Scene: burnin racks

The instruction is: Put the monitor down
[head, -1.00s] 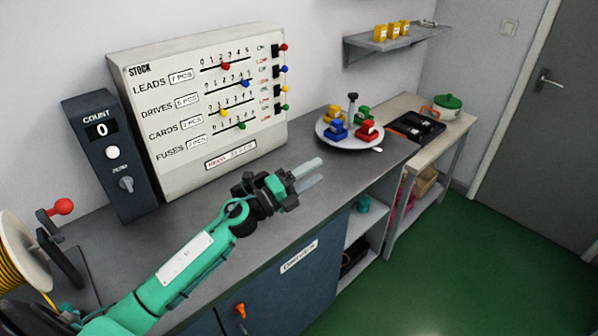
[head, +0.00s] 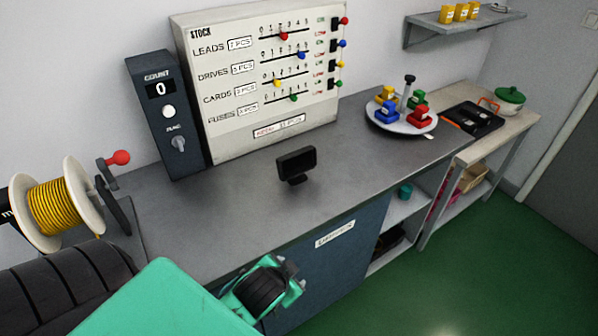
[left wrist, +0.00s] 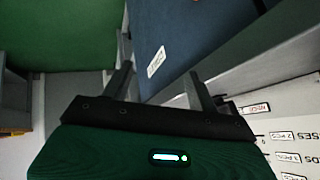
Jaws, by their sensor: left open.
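The monitor (head: 296,161) is a small black screen on a short stand. It stands upright on the grey counter (head: 230,215), in front of the stock board, with nothing holding it. My left arm comes in from the lower left in the head view, and its wrist end is low in front of the blue cabinet, apart from the monitor. In the left wrist view the two fingers of my left gripper (left wrist: 162,84) are spread with nothing between them. The monitor is not seen in that view. My right gripper is not in view.
The stock board (head: 262,75) and count box (head: 165,125) stand at the back. A cable spool (head: 80,205) with a red-knobbed crank is at the left. A round tray (head: 375,122) with coloured pieces stands right. The counter around the monitor is clear. The blue cabinet (head: 345,260) is below.

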